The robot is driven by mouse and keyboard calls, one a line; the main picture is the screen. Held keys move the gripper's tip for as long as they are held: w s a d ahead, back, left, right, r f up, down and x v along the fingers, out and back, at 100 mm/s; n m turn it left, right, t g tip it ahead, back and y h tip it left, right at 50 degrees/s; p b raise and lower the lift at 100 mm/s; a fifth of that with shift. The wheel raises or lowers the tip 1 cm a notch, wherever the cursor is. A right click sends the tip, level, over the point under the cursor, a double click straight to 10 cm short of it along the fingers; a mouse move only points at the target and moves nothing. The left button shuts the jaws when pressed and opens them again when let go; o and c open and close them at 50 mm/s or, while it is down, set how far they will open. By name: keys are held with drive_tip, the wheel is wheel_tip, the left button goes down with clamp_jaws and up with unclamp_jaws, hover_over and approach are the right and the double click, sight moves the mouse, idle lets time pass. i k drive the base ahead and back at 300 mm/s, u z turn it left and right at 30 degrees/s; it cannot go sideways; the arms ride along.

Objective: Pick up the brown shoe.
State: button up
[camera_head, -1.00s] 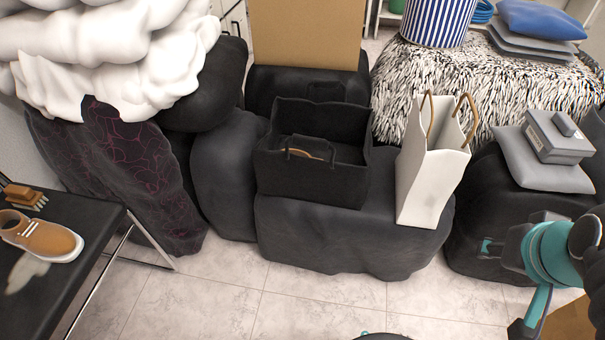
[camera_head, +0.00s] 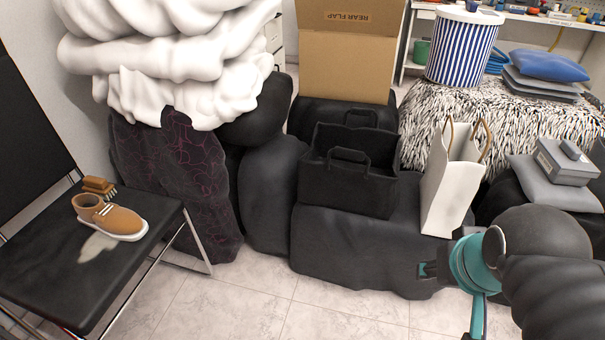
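The brown shoe (camera_head: 112,218) is a tan ankle shoe with a white sole and light laces. It lies upright on the black seat of a chair (camera_head: 50,268) at the left, with its toe to the right. My gripper (camera_head: 447,303) is at the lower right, far from the shoe, with teal and black parts. Its two fingers look spread apart, one at the left and one at the bottom edge, where it is partly cut off. Nothing shows between them.
A brown brush (camera_head: 99,186) lies behind the shoe. Black bags (camera_head: 350,252), a black tote (camera_head: 345,185) and a white paper bag (camera_head: 452,185) fill the middle. White fabric (camera_head: 170,50) bulges above the chair's right side. Pale tiled floor (camera_head: 250,305) lies clear in front.

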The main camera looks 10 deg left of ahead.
sight(117, 223)
drive_tip(key=u, duration=0.3)
drive_tip(key=i, duration=1)
drive_tip(key=k, duration=0.5)
drive_tip(key=u, duration=3.25)
drive_tip(key=k, duration=0.95)
drive_tip(key=z, duration=1)
drive_tip(key=i, duration=1)
drive_tip(key=u, duration=0.05)
